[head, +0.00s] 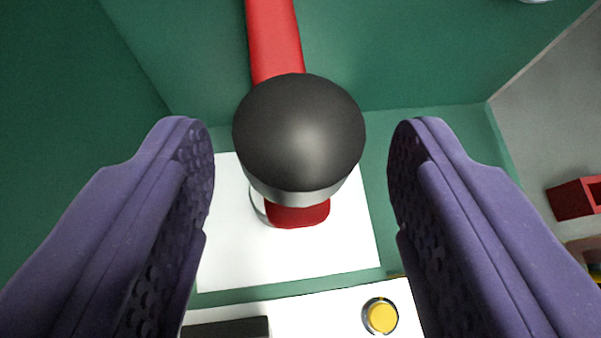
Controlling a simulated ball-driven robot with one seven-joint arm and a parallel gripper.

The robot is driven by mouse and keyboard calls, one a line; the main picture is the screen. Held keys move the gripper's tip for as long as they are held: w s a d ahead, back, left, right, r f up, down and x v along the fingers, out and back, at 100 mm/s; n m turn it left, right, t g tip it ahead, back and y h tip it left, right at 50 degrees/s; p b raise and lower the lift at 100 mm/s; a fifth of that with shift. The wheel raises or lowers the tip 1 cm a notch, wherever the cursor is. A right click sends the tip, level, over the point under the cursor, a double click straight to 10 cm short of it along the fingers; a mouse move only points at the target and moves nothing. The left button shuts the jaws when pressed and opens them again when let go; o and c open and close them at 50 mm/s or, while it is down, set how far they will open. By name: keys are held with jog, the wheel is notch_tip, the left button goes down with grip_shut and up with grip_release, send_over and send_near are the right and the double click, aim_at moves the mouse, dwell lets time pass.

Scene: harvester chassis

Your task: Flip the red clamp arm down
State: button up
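The red clamp arm (273,40) shows at the top middle of the head view. A large black rounded knob (300,135) with a silver collar is in front of it and hides part of it. A short red piece (298,214) shows just below the collar, over a white plate. My gripper (302,150) is open, with one purple finger on each side of the knob. Gaps show between both fingers and the knob, and nothing is held.
Green panel walls (430,50) stand behind and to the left. A white plate (330,245) lies below the knob. A yellow button (381,316) and a black block (228,328) sit at the bottom. A red box-like part (572,199) is at the right, on grey.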

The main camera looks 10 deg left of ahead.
jog(key=shift+s+r, duration=0.1)
jog(key=shift+r, duration=0.15)
jog(key=p+v, duration=0.2)
jog(key=v, duration=0.5)
jog(key=shift+s, duration=0.3)
jog(key=shift+d, duration=0.1)
